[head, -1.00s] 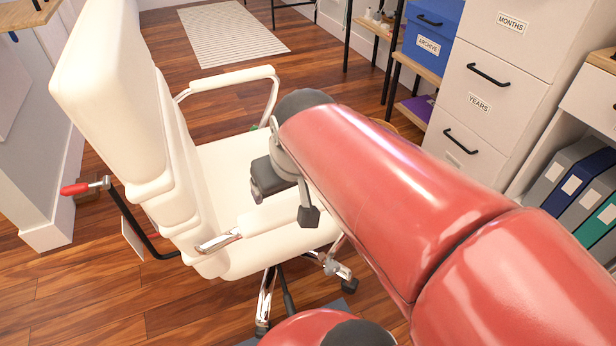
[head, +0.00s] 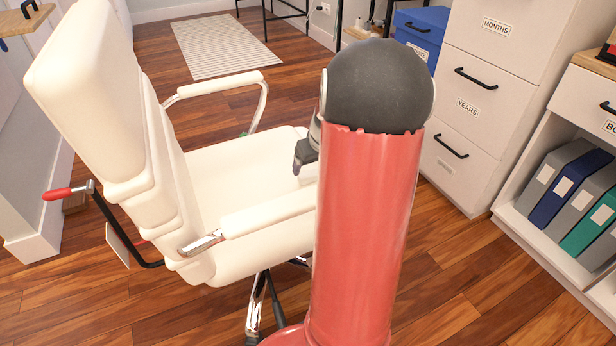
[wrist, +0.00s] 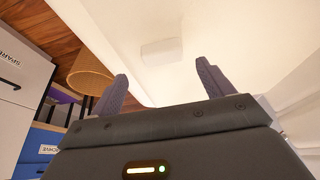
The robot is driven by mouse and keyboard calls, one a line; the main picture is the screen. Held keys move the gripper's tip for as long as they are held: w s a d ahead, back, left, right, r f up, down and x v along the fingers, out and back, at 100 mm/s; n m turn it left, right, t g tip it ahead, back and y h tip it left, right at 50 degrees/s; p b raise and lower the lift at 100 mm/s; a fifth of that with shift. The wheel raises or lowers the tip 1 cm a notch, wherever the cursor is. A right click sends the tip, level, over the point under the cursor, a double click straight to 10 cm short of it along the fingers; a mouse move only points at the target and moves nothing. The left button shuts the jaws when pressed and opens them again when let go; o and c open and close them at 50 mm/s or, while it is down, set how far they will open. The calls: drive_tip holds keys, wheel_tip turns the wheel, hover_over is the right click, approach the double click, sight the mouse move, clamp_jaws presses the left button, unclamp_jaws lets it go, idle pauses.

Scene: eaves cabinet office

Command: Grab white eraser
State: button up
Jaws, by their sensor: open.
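A small pale block with rounded corners, seemingly the white eraser (wrist: 162,52), lies on the cream seat of the office chair (head: 225,170). It is almost the same colour as the seat, so its edges are faint. In the wrist view my open gripper (wrist: 162,72) has its two dark fingers spread, with the block between and beyond the tips; nothing is held. In the head view my gripper (head: 303,160) is over the right side of the seat, mostly hidden behind my red arm. I cannot make out the eraser surely there.
The chair's near armrest (head: 268,212) and tall backrest (head: 100,95) flank the seat. Filing drawers (head: 490,85), a blue box (head: 420,35) and a binder shelf (head: 560,195) stand right. A wicker basket (wrist: 92,73) shows beyond the seat.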

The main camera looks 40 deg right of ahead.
sight(309, 174)
drive_tip(key=x, duration=0.4)
drive_tip(key=shift+a+f, duration=0.25)
drive_tip(key=shift+f, duration=0.05)
drive_tip(key=c, duration=1.1)
drive_tip(key=shift+o, duration=0.2)
drive_tip(key=shift+r, duration=0.15)
